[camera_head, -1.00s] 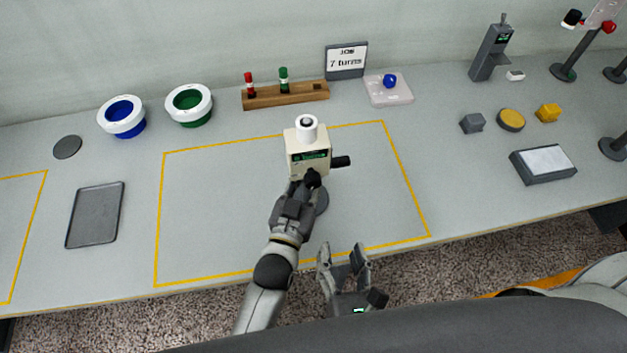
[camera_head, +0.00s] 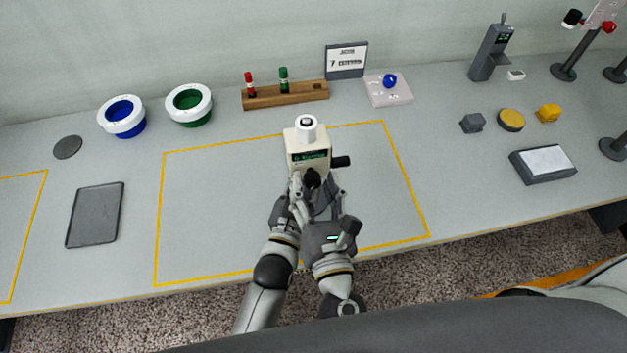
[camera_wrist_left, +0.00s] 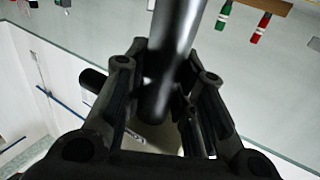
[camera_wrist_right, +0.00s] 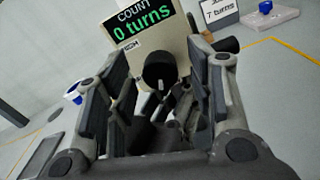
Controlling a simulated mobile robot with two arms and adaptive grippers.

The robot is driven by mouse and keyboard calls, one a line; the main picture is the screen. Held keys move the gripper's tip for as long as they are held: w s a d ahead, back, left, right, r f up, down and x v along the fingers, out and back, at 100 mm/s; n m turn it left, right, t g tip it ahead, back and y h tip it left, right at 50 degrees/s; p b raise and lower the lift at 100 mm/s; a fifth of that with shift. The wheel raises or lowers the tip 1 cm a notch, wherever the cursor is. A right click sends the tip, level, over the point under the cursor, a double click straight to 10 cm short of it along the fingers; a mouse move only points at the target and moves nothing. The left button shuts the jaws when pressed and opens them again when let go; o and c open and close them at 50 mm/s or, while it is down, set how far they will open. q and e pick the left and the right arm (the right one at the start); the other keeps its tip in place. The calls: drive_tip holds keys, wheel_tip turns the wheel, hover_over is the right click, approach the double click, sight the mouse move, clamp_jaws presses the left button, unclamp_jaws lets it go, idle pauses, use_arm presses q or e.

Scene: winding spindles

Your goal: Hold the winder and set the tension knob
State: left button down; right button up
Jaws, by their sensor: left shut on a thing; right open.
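The winder (camera_head: 307,147) is a cream box with a white top and a green display; in the right wrist view its display (camera_wrist_right: 142,27) reads "COUNT 0 turns". Its black tension knob (camera_head: 312,178) is on the front; it also shows, with a pale mark below it, in the right wrist view (camera_wrist_right: 159,69). My left gripper (camera_head: 297,188) is shut on the winder low at its front; in the left wrist view a dark grey cylinder (camera_wrist_left: 175,65) lies between its fingers. My right gripper (camera_head: 325,192) is open just in front of the knob, fingers to either side.
A black handle (camera_head: 341,161) sticks out on the winder's right. A sign (camera_head: 346,61) reads "7 turns". Behind are a wooden rack (camera_head: 287,95) with red and green spindles, and blue and green spool bowls (camera_head: 189,104). The yellow-outlined area is otherwise clear.

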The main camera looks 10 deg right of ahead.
drive_tip(key=shift+w, duration=0.6)
drive_tip(key=c, duration=1.1)
drive_tip(key=shift+o, duration=0.2)
drive_tip(key=shift+m, duration=0.4)
drive_tip(key=m, duration=0.3)
drive_tip(key=shift+m, duration=2.6)
